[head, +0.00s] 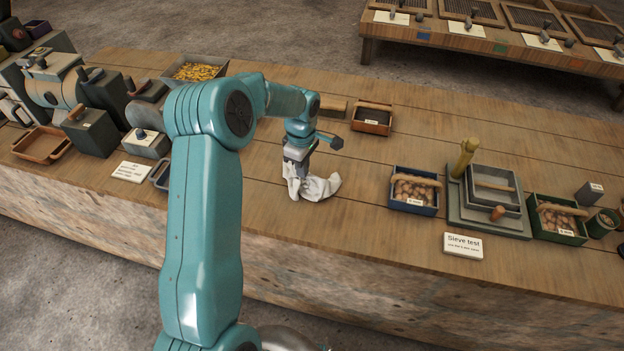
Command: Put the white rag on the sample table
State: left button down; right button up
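The white rag (322,188) lies crumpled on the long wooden table, near the middle of the head view. My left gripper (293,172) points down at the rag's left end, and cloth bunches up around its fingertips. The fingers are mostly hidden by the cloth, so I cannot tell whether they are shut on it. A second wooden table (480,42) with several mesh trays stands at the upper right. No label shows which table is the sample table. My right gripper is not in view.
A blue box (414,190), sieve stand (488,202) and "Sieve test" card (463,245) are to the right. Machinery (95,110) and a yellow-filled tray (195,71) are left. Grey floor separates the tables.

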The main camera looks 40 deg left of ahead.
pick_arm(q)
notch_tip(320, 180, down, 6)
jog(key=b, duration=0.4)
jog(key=shift+f, duration=0.2)
notch_tip(320, 180, up, 10)
jog(key=p, duration=0.5)
jog(key=shift+f+p, duration=0.2)
jog(key=shift+p, duration=0.1)
